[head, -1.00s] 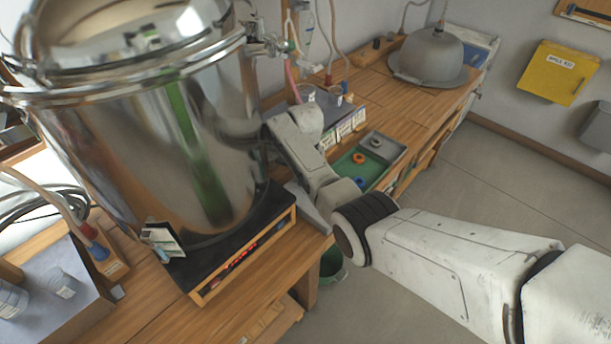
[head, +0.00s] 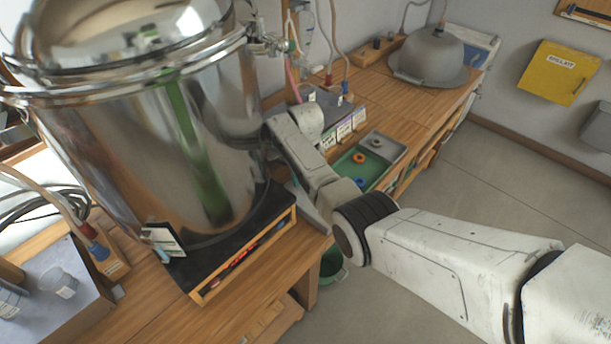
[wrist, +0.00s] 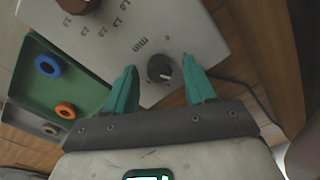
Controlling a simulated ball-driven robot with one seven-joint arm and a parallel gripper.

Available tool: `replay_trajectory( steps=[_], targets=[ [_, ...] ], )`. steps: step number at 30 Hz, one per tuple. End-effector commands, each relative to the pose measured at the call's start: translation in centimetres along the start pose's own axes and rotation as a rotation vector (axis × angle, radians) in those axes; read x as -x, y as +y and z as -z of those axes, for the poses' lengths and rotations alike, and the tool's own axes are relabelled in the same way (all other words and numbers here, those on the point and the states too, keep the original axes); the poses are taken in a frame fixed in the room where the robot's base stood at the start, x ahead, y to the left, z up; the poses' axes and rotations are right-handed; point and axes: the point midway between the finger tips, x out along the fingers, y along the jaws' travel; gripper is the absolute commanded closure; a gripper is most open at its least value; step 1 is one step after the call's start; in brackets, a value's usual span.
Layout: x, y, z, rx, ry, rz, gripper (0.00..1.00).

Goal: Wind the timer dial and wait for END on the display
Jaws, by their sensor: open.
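The timer dial (wrist: 160,69), a small dark round knob with a light pointer mark, sits on a pale grey panel (wrist: 195,30) marked MIN in the wrist view. My gripper (wrist: 160,63) is open, with one teal finger on each side of the dial. Gaps show between the fingers and the dial, and I cannot tell how far above the panel the fingertips are. In the head view, my arm reaches behind the large steel pot (head: 150,140), and I cannot make out the gripper or dial there. No display reading END is visible.
A green tray (wrist: 22,85) with a blue ring (wrist: 47,66) and an orange ring (wrist: 65,110) lies left of the panel. A dark cable (wrist: 240,83) runs to the right. In the head view, a grey dome (head: 433,57) stands farther back on the bench.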

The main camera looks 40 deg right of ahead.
Motion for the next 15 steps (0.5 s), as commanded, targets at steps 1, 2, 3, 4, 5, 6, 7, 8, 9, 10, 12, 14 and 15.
replay_trajectory(
  steps=[1, 2, 3, 4, 5, 6, 7, 8, 9, 10, 12, 14, 15],
  targets=[
    [0.0, 0.0, 0.0, 0.0, -0.001, 0.0, 0.45],
    [0.0, 0.0, 0.0, 0.0, -0.001, 0.0, 0.45],
    [0.1, 0.0, 0.0, 0.0, 0.0, 0.0, 0.45],
    [0.3, 0.0, 0.0, 0.0, 0.0, 0.0, 0.45],
    [0.5, 0.0, 0.0, 0.0, 0.0, 0.0, 0.45],
    [0.9, 0.0, 0.1, 0.0, 0.002, 0.001, 0.45],
    [1.2, 0.0, 0.1, 0.0, 0.002, 0.001, 0.45],
    [1.6, -0.1, 0.1, 0.0, 0.002, 0.001, 0.45],
    [2.3, -0.1, 0.1, 0.001, 0.003, 0.001, 0.45],
    [2.9, -0.1, 0.1, 0.0, 0.003, 0.001, 0.45],
    [4.2, -0.1, 0.1, 0.001, 0.004, 0.001, 0.45],
    [5.4, 0.0, 0.1, 0.0, 0.004, 0.001, 0.45],
    [6.2, 0.0, 0.1, -0.001, 0.004, 0.001, 0.45]
  ],
)
